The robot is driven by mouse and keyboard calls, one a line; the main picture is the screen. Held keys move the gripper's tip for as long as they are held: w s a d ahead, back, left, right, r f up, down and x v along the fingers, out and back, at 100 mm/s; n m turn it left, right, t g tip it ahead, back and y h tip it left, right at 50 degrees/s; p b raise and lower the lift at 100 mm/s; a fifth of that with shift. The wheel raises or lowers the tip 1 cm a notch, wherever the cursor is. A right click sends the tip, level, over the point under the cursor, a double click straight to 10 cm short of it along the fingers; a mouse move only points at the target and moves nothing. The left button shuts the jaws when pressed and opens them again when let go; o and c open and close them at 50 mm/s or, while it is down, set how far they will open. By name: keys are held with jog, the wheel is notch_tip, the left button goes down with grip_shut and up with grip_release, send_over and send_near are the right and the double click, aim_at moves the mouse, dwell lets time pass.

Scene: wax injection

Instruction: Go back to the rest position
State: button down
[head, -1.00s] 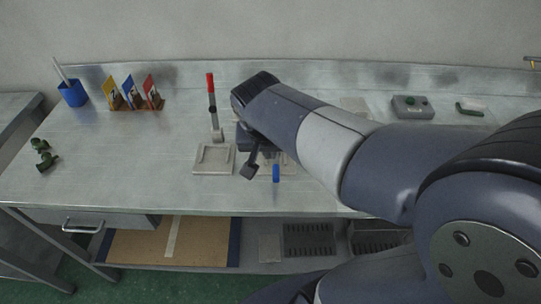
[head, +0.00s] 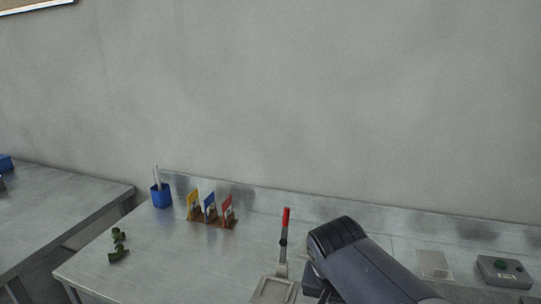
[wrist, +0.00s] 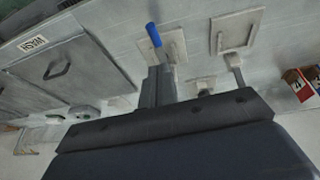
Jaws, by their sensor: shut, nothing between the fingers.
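My gripper (wrist: 157,86) shows in the wrist view as grey fingers, shut and empty. It is above the metal bench (head: 150,255), and its fingertips lie close to a blue handle (wrist: 153,35) in that picture. The blue handle is at a pale square plate (wrist: 176,46). A second pale plate (wrist: 236,32) lies beside it, and its frame (head: 273,291) shows at the bottom of the head view. In the head view my arm reaches in from the lower right, and the fingers cannot be made out.
A red-handled lever (head: 286,218) stands just left of my arm. Coloured card holders (head: 211,215), a blue cup (head: 161,195) and green parts (head: 118,246) are at the left. Bench between is clear.

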jog(key=shift+s+f+b+x, duration=0.15)
jog(key=shift+b+x, duration=0.4)
jog(key=shift+x, duration=1.4)
jog(key=shift+s+b+x, duration=0.3)
jog(key=shift+b+x, duration=0.3)
jog(key=shift+x, duration=1.35)
jog(key=shift+s+f+b+x, duration=0.15)
jog(key=shift+b+x, duration=0.4)
jog(key=shift+x, duration=1.4)
jog(key=shift+d+r, duration=0.1)
jog(key=shift+r, duration=0.1)
jog(key=shift+r, duration=0.1)
